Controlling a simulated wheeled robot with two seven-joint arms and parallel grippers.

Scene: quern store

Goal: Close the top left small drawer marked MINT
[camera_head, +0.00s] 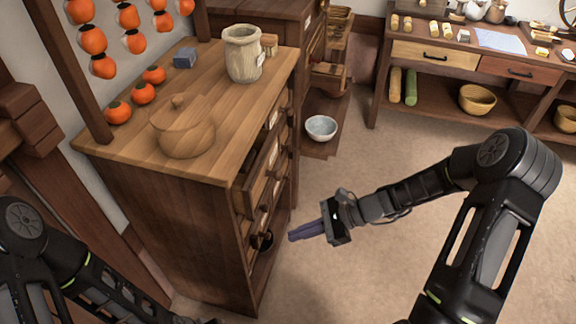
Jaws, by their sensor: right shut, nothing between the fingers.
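The wooden cabinet (185,225) stands left of centre, its drawer front facing right and seen at a steep angle. Small drawers with knobs and pale labels line that front. A drawer (252,190) at the near upper end appears to jut out. I cannot read MINT on any label. My right gripper (291,237) is right of the drawer front, apart from it, with its purple-grey fingers shut, empty and pointing left. My left arm comes in at the lower left; only a dark bit, perhaps of its gripper, shows at the bottom edge.
On the cabinet top are a lidded wooden bowl (183,133), a pale jar (242,54), a blue-grey block (185,58) and persimmons (143,93). A grey bowl (321,128) sits on a low shelf behind. A workbench (435,54) stands at the back right. The floor (345,280) around my right gripper is clear.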

